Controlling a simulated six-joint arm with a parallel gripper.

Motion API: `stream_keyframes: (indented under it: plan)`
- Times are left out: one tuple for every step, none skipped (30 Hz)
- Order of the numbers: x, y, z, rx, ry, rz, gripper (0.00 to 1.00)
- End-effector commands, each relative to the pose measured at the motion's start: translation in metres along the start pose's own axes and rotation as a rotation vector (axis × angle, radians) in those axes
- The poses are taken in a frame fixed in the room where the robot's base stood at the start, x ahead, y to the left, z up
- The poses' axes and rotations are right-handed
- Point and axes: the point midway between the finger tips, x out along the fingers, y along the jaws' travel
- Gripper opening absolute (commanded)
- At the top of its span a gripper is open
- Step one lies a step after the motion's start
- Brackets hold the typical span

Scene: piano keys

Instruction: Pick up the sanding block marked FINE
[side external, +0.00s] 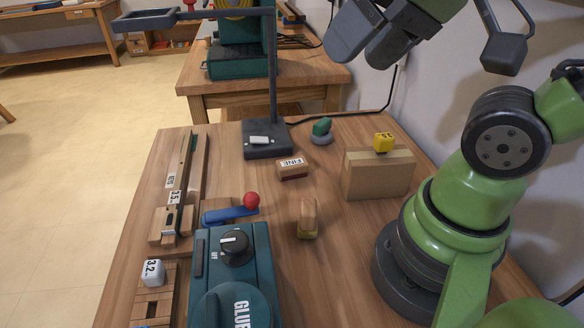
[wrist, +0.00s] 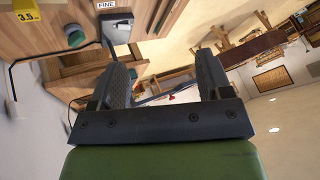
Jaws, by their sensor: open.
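My gripper (side external: 362,52) is open and empty, high above the bench and to the right of the block. In the wrist view the two dark fingers of my gripper (wrist: 165,72) stand wide apart with nothing between them.
A dark stand base (side external: 266,150) with a tall post is behind the block. A small wooden block (side external: 307,217) stands in front. A wooden box (side external: 378,173) bearing a yellow cube (side external: 383,142) is right. The teal glue machine (side external: 235,275) is front left.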

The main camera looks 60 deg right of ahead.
Motion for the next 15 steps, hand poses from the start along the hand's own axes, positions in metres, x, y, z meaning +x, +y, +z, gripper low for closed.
stream_keyframes:
  plan:
    - [0.006,0.001,-0.008,-0.039,-0.024,0.021,0.72]
    - [0.01,0.002,-0.014,-0.072,-0.039,0.033,0.72]
    - [0.017,0.004,-0.022,-0.122,-0.062,0.052,0.72]
    - [0.023,0.006,-0.029,-0.163,-0.082,0.066,0.72]
    - [0.03,0.007,-0.036,-0.208,-0.104,0.078,0.72]
    - [0.04,0.011,-0.044,-0.266,-0.134,0.092,0.72]
    - [0.047,0.014,-0.051,-0.31,-0.156,0.102,0.72]
    - [0.055,0.017,-0.057,-0.357,-0.178,0.11,0.72]
    - [0.067,0.021,-0.064,-0.415,-0.211,0.118,0.72]
    - [0.076,0.025,-0.069,-0.458,-0.236,0.123,0.72]
    - [0.086,0.03,-0.073,-0.503,-0.261,0.126,0.72]
    - [0.099,0.036,-0.079,-0.563,-0.295,0.128,0.72]
    - [0.109,0.041,-0.082,-0.606,-0.322,0.128,0.72]
    - [0.119,0.046,-0.085,-0.649,-0.348,0.125,0.72]
    - [0.134,0.054,-0.087,-0.707,-0.385,0.119,0.72]
